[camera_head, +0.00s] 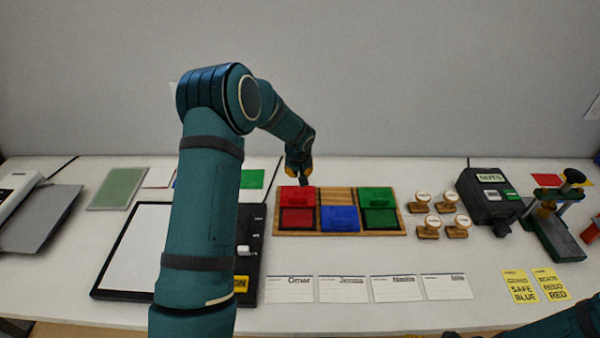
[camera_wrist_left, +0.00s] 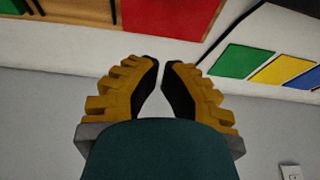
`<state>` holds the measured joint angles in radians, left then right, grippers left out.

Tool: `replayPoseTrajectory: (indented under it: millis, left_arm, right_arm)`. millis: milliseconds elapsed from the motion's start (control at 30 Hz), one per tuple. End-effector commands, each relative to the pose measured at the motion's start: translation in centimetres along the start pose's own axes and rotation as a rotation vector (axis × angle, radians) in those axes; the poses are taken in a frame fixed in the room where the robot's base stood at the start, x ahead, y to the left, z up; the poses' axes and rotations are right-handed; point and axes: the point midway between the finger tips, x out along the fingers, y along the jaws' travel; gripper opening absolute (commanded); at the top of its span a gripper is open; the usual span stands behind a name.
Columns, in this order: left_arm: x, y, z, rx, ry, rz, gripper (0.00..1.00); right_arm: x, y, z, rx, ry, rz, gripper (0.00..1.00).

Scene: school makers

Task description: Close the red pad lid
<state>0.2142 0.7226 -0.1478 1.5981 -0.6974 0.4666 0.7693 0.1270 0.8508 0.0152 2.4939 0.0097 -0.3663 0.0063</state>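The red pad (camera_head: 296,218) sits at the left of a wooden tray (camera_head: 388,233). Its red lid (camera_head: 294,195) stands open behind it and shows at the top of the left wrist view (camera_wrist_left: 165,14). My left gripper (camera_head: 304,179) is just behind the lid, pointing down; contact cannot be told. In the left wrist view its fingertips (camera_wrist_left: 161,64) nearly meet, with nothing between them. My right arm enters at the lower right; only a sliver of what seems its gripper (camera_head: 450,335) shows at the bottom edge.
A blue pad (camera_head: 340,218) and an open green pad (camera_head: 380,218) share the tray. Wooden stamps (camera_head: 428,228) stand to its right, with a dark device (camera_head: 487,200) beyond. White cards (camera_head: 343,289) lie in front. A black-framed board (camera_head: 130,250) lies left, partly behind my arm.

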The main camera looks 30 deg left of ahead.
Motion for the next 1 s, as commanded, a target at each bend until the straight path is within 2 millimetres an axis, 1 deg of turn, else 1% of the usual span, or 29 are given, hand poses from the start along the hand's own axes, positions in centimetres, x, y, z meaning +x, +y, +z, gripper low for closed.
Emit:
replayPoseTrajectory:
  millis: [33, 100, 367, 700, 1000]
  left_arm:
    - [1.3, 0.0, 0.2, 0.0, -0.004, -0.001, 0.0]
    - [2.6, 0.0, 0.2, 0.001, -0.004, -0.001, 0.0]
    - [6.9, 0.0, 0.1, 0.0, -0.003, 0.0, 0.0]
    - [5.6, 0.1, 3.2, 0.003, -0.002, 0.0, 0.0]
    - [5.4, 0.1, 3.9, 0.0, -0.001, 0.001, 0.0]
  right_arm:
    - [0.1, 0.0, 0.0, 0.0, 0.0, 0.0, 0.48]
    - [0.2, 0.1, 0.1, -0.001, -0.001, 0.0, 0.48]
    - [0.5, 0.1, 0.2, -0.002, -0.004, -0.001, 0.48]
    - [0.5, 0.2, 0.2, -0.002, -0.005, -0.001, 0.48]
    - [0.6, 0.2, 0.2, -0.002, -0.005, -0.001, 0.48]
